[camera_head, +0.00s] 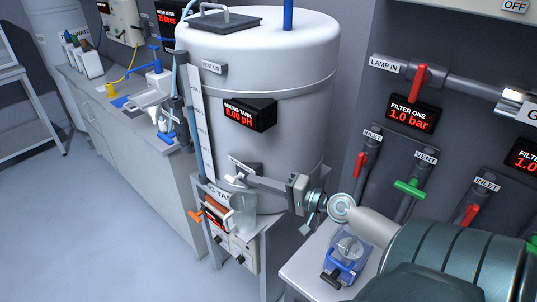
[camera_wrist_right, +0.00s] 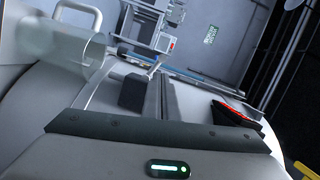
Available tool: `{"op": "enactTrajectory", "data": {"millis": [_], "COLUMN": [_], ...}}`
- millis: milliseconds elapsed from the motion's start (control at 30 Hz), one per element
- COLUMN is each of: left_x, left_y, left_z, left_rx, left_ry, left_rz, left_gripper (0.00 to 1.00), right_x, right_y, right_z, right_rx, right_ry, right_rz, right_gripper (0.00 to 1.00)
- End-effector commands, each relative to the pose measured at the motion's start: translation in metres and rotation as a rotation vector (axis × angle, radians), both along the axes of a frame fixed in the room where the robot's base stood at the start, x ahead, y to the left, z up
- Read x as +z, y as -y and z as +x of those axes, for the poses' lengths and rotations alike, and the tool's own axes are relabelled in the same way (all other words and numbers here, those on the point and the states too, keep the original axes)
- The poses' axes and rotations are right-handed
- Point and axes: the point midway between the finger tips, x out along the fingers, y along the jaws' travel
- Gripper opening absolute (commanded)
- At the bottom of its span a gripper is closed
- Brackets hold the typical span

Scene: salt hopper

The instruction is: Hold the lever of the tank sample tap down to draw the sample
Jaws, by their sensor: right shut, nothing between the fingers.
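The white mixing tank (camera_head: 270,60) fills the middle of the head view. The sample tap sits low on its front, beside a small label (camera_head: 240,164). My right gripper (camera_head: 247,181) reaches in from the right and is shut and empty, its fingertips at the tap. The fingers partly hide the tap and its lever, so I cannot tell whether they touch or how far the lever is down. A clear beaker (camera_head: 243,204) stands below the fingers. In the right wrist view, my dark fingers (camera_wrist_right: 160,80) point at the scene and a clear vessel (camera_wrist_right: 62,45) shows at upper left. My left gripper is out of view.
An orange handle (camera_head: 193,214) sticks out left of the tank stand. A small table (camera_head: 300,270) at the lower right carries a blue-framed jar (camera_head: 347,250). Filter pipes with red and green handles (camera_head: 410,188) line the right wall. Open floor (camera_head: 90,230) lies at left.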

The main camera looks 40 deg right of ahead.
Motion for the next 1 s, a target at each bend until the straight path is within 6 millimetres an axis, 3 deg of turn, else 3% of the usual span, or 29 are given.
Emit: {"op": "enactTrajectory", "data": {"millis": [100, 400, 1000], "left_x": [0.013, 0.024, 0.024], "left_y": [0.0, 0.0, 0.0], "left_z": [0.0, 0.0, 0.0], "left_rx": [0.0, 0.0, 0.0], "left_ry": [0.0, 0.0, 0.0], "left_rz": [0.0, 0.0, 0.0], "left_gripper": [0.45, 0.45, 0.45], "right_x": [0.004, -0.001, -0.003], "right_y": [-0.004, -0.012, -0.013], "right_z": [0.015, 0.039, 0.043], "right_rx": [-0.001, -0.002, -0.001], "right_ry": [0.0, 0.001, 0.001], "right_rz": [0.002, 0.002, -0.008], "right_gripper": [0.0, 0.0, 0.0]}}
